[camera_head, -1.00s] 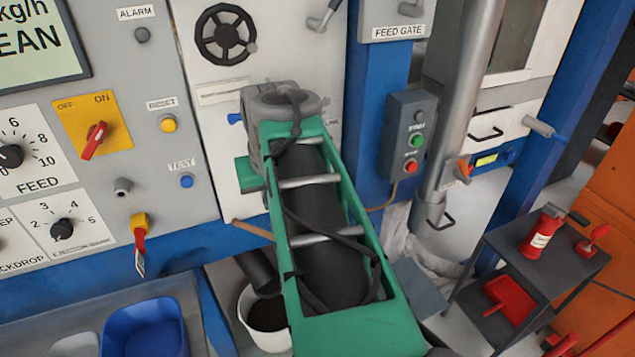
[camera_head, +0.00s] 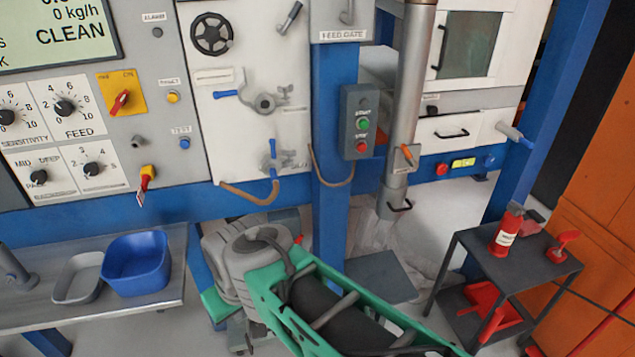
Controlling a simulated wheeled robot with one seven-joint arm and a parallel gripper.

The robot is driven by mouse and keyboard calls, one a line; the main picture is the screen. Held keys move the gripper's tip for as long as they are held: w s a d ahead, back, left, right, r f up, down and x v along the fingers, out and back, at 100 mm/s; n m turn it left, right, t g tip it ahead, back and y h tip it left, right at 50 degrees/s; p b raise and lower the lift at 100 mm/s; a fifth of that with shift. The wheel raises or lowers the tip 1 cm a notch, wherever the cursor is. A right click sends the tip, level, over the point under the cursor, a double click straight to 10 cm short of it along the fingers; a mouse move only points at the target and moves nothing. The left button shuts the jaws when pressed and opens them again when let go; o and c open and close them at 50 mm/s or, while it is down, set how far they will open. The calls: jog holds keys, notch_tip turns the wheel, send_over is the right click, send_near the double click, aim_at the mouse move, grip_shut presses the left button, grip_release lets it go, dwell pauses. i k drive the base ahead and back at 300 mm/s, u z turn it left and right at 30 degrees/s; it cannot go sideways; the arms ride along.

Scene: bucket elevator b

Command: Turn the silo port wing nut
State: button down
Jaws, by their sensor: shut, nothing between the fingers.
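I cannot clearly make out a wing nut or a silo port label. The white panel (camera_head: 232,135) carries a round grey fitting (camera_head: 264,103) with a blue lever (camera_head: 226,94) to its left. A small grey piece (camera_head: 285,93) sits just right of the fitting; its shape is too small to tell. Below is a second valve (camera_head: 271,158) with a blue handle and a brown hose.
A black handwheel (camera_head: 212,35) is above the fitting. A blue post (camera_head: 334,160) carries a start/stop box (camera_head: 362,122). A metal pipe (camera_head: 409,90) stands further right. A blue bin (camera_head: 136,262) is on the left bench. A dark cart (camera_head: 510,262) holds a red bottle (camera_head: 507,230).

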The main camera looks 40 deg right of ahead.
aim_at(288, 153)
jog(key=z, duration=0.8)
jog(key=k, duration=0.1)
jog(key=u, duration=1.55)
jog(key=i, duration=0.85)
jog(key=z, duration=0.55)
